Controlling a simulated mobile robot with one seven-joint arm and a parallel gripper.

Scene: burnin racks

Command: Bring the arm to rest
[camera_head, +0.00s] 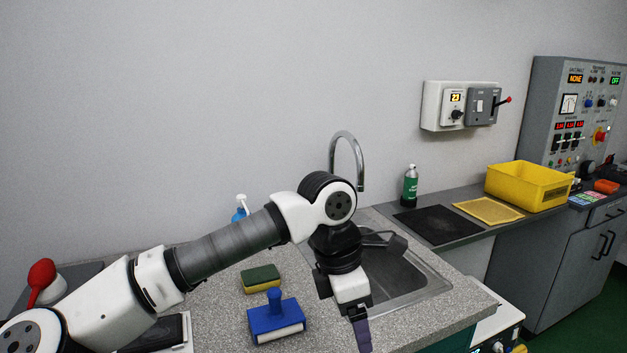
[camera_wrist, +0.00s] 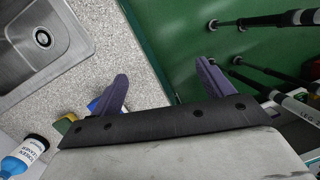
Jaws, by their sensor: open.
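My arm reaches from the lower left over the speckled counter (camera_head: 222,325) in the head view, bent at the elbow. My gripper (camera_head: 361,335) points down near the counter's front edge, in front of the sink (camera_head: 405,285). In the wrist view, my gripper (camera_wrist: 163,85) shows its two purple fingers well apart with nothing between them. Below it are the counter and a green surface (camera_wrist: 180,30) past the counter's edge. In the head view, I cannot tell the fingers apart.
A blue-handled tool (camera_head: 276,318) and a green-yellow sponge (camera_head: 261,279) lie left of my gripper. A tap (camera_head: 347,150) stands behind my wrist. A green bottle (camera_head: 410,187), yellow bin (camera_head: 528,188) and control panel (camera_head: 580,115) stand farther right. A blue-capped bottle (camera_wrist: 28,155) shows in the wrist view.

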